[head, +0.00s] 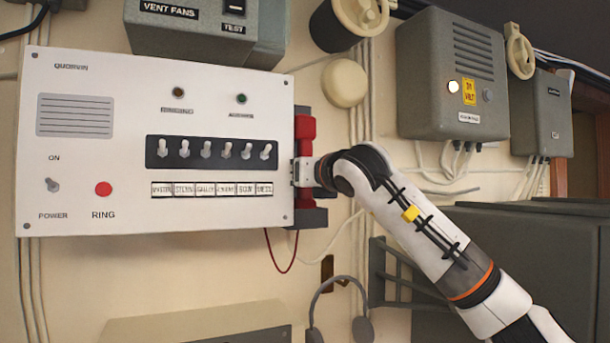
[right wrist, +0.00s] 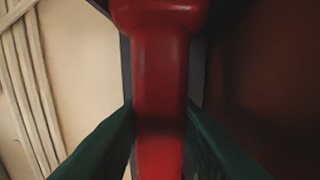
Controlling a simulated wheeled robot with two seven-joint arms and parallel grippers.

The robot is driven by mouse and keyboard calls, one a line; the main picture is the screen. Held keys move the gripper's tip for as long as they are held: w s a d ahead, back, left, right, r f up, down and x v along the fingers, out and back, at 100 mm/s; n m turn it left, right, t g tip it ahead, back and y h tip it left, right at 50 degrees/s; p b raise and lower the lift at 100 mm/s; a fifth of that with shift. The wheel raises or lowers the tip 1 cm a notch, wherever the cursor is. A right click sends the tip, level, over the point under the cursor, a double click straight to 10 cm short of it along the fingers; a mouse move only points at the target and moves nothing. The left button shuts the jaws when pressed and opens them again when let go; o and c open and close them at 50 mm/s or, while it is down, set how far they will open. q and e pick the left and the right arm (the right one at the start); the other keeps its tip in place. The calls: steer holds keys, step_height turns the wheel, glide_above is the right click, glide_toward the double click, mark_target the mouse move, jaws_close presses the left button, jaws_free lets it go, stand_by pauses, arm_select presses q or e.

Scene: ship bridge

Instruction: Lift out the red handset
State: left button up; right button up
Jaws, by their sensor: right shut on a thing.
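The red handset (head: 306,128) stands upright in its dark grey cradle (head: 312,218) on the right side of the white intercom panel (head: 120,130). A red cord (head: 282,270) hangs below the panel. My right gripper (head: 302,172) reaches in from the right and is shut on the middle of the handset. In the right wrist view the handset's red grip (right wrist: 160,85) runs between the two dark green fingers (right wrist: 160,135). Its wider end is at the top, with grey cradle sides behind it. My left gripper is not in view.
Grey boxes (head: 455,75) with cables hang on the wall at the upper right. A headset (head: 338,300) hangs below, beside a dark bracket (head: 390,275). A large grey cabinet (head: 540,250) stands at the right.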

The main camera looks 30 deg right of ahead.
mark_target(306, 138)
steer(key=shift+s+r, duration=0.1)
steer(key=shift+r, duration=0.05)
steer(key=shift+s+r+b, duration=0.1)
steer(key=shift+r+b, duration=0.3)
steer(key=shift+b, duration=0.05)
step_height(306, 138, up, 5)
steer(key=shift+a+r+b, duration=0.1)
steer(key=shift+r+b, duration=0.05)
steer(key=shift+b, duration=0.2)
steer(key=shift+s+r+b, duration=0.25)
steer(key=shift+b, duration=0.1)
steer(key=s+a+b, duration=0.1)
steer(key=s+b, duration=0.6)
steer(key=s, duration=1.2)
